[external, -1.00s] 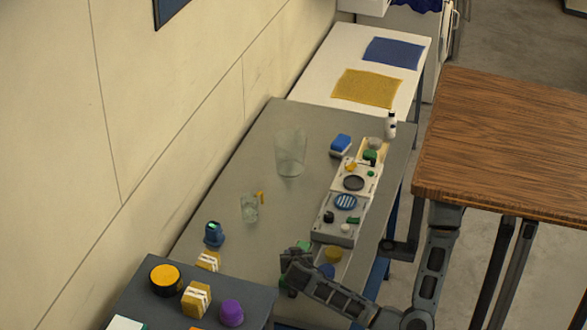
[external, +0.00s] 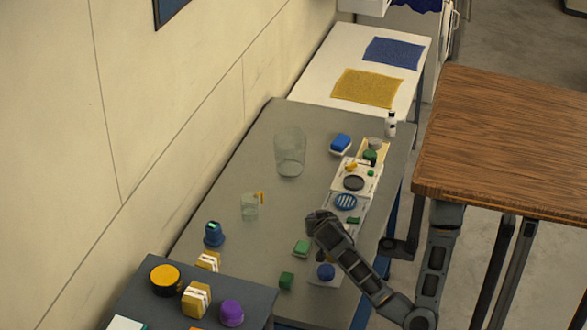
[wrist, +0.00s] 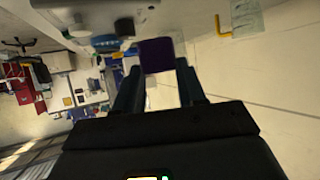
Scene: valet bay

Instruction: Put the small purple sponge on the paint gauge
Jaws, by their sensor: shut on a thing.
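The small purple sponge (wrist: 157,55) shows as a dark purple block between the fingertips in the wrist view. My gripper (wrist: 156,74) is shut on it. In the external view my gripper (external: 318,222) is over the grey table beside the near end of the row of trays; the sponge is hidden there. A blue device with a dark greenish face (external: 213,235) stands on the table to the left, apart from my gripper. It looks like the paint gauge, but I cannot tell for certain.
A clear tumbler (external: 290,153) and a smaller glass (external: 249,207) stand on the grey table (external: 235,170). Green blocks (external: 302,247) and a blue round thing (external: 326,271) lie near my arm. White trays (external: 345,203) hold small items. The table's middle is mostly clear.

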